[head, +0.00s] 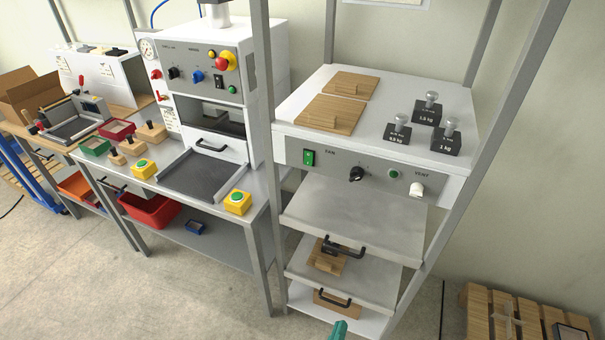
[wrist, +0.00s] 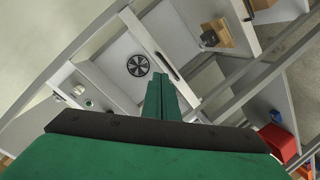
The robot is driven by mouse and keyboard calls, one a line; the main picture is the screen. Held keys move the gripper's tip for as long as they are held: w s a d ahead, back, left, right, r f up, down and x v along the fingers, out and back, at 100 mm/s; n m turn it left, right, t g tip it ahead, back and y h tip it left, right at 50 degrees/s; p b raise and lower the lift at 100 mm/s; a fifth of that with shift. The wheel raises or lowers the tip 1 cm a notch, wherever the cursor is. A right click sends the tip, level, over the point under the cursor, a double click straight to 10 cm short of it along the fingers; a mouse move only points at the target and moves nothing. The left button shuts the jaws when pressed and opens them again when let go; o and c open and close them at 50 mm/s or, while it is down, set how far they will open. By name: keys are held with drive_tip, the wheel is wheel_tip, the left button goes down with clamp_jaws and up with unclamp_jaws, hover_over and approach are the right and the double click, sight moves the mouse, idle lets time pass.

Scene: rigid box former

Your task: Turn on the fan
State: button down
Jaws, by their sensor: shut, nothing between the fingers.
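The fan label sits on the grey front panel (head: 375,179) of the right-hand unit, beside a green rocker switch (head: 308,158). I cannot tell which way the switch is tipped. A black knob (head: 356,174), a green round button or lamp (head: 393,173) and a white vent knob (head: 417,190) are further right on the panel. A round black fan grille (wrist: 138,66) shows in the wrist view on a pale surface. My gripper (wrist: 160,98) has its green fingers together and empty. In the head view only its tip (head: 338,330) shows at the bottom edge, well below the switch.
Two pull-out shelves with black handles, upper (head: 350,225) and lower (head: 345,275), jut out below the panel. Grey posts (head: 465,130) frame the unit. Weights (head: 427,108) and wooden lids (head: 332,112) lie on top. A press (head: 215,90) stands left; a pallet (head: 530,310) lies right.

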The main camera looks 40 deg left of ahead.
sight(308, 165)
drive_tip(key=w+a+r+n, duration=0.6)
drive_tip(key=w+a+r, duration=0.2)
drive_tip(key=a+r, duration=0.45)
drive_tip(key=s+a+r+n+t, duration=0.1)
drive_tip(key=a+r+n, duration=0.2)
drive_tip(key=a+r, duration=0.6)
wheel_tip(308, 165, up, 4)
drive_tip(key=shift+s+f, duration=0.1)
drive_tip(key=shift+s, duration=0.3)
drive_tip(key=shift+w, duration=0.1)
drive_tip(key=x, duration=1.4)
drive_tip(key=shift+w, duration=0.15)
